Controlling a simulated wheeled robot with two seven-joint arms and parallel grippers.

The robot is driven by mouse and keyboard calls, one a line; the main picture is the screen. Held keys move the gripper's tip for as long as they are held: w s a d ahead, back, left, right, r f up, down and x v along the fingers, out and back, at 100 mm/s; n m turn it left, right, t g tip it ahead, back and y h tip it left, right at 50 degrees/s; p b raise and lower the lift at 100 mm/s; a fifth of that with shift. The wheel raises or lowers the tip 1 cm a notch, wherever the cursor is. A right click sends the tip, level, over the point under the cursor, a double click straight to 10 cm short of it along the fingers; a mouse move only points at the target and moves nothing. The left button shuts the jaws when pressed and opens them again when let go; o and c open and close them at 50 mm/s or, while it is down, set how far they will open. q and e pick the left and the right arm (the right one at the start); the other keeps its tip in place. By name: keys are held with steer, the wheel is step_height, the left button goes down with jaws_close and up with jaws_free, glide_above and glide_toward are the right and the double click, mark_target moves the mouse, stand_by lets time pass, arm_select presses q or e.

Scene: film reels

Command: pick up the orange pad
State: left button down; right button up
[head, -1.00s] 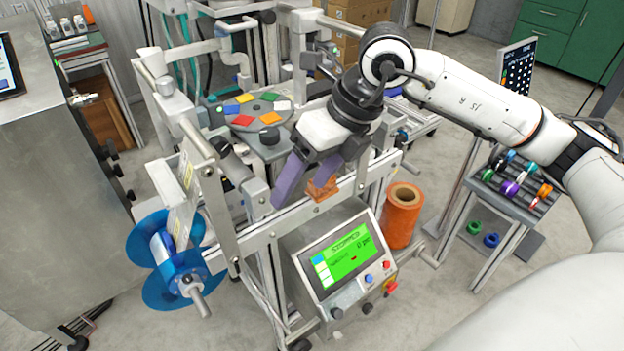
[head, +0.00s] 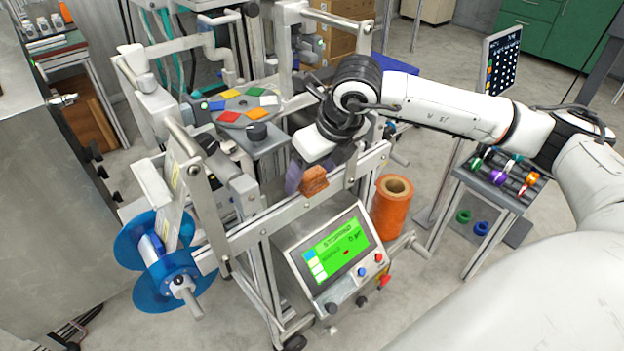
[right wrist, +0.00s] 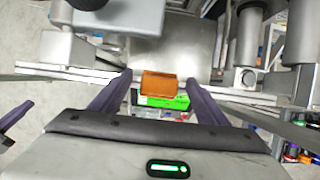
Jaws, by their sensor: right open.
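An orange-brown block (head: 314,180), which looks like the orange pad, sits at the frame's front rail above the screen. It also shows in the right wrist view (right wrist: 158,84), between my right fingertips with a gap on each side. My right gripper (head: 303,179) is open and empty, close behind the block in the head view. Its purple fingers are partly hidden by the block and rail there, so I cannot tell the exact depth between them. A flat orange patch (head: 257,115) lies on the round disc with other coloured patches.
A control box with a green screen (head: 339,250) hangs just below the block. The metal front rail (head: 255,219) runs beside my gripper. A blue reel (head: 150,255) is at left, an orange roll (head: 391,208) at right. A rack of coloured spools (head: 497,180) stands farther right.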

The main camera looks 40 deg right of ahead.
steer(key=shift+w+f, duration=0.1)
steer(key=shift+f, duration=0.15)
steer(key=c, duration=1.3)
steer(key=shift+r, duration=0.1)
